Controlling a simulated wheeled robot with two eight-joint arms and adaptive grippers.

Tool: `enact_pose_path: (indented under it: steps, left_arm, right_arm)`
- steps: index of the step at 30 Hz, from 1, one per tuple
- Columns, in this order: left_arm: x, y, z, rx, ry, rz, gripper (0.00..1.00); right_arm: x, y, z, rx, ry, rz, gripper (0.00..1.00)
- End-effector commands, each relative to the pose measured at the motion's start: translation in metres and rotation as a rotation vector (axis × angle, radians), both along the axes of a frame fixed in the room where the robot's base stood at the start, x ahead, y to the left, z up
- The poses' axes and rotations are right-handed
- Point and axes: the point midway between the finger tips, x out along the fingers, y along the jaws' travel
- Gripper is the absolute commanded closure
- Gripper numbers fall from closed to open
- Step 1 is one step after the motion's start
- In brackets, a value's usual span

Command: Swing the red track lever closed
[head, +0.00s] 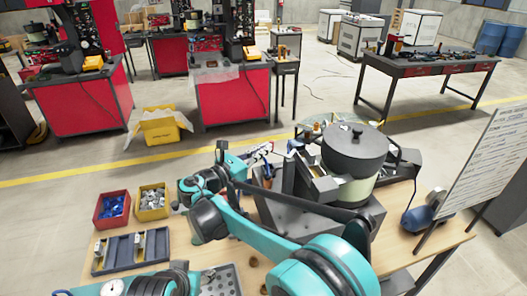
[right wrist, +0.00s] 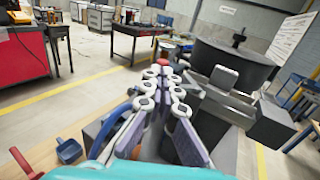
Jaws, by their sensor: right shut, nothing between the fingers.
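The bowl feeder (head: 345,188) stands on the wooden bench with a dark lidded bowl, which also shows in the right wrist view (right wrist: 235,62). A grey track (head: 322,186) is on its left side. My right gripper (head: 268,148) is at the feeder's left, beyond the track. In the right wrist view my right gripper (right wrist: 162,75) has its fingers shut together with nothing between them. A red knob, seemingly the red track lever (right wrist: 162,62), shows just past the fingertips. I cannot tell whether they touch. The lever's arm is hidden behind the fingers. My left gripper is out of view.
A red bin (head: 101,222) and a yellow bin (head: 141,212) with small parts stand left on the bench. A dark divided tray (head: 110,262) lies in front of them. A blue motor-like unit (head: 418,217) and a white board (head: 485,165) are at the right.

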Motion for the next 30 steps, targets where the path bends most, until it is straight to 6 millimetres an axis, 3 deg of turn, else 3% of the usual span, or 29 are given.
enact_pose_path:
  steps: [6,18,30]
  left_arm:
    - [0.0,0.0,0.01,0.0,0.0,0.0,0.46]
    - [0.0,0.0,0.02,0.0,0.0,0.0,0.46]
    - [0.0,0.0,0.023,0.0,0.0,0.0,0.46]
  right_arm:
    - [0.017,-0.003,0.002,0.0,0.0,-0.187,1.0]
    - [0.04,-0.015,0.001,0.0,0.0,-0.178,1.0]
    - [0.05,-0.023,0.0,0.0,0.0,-0.177,1.0]
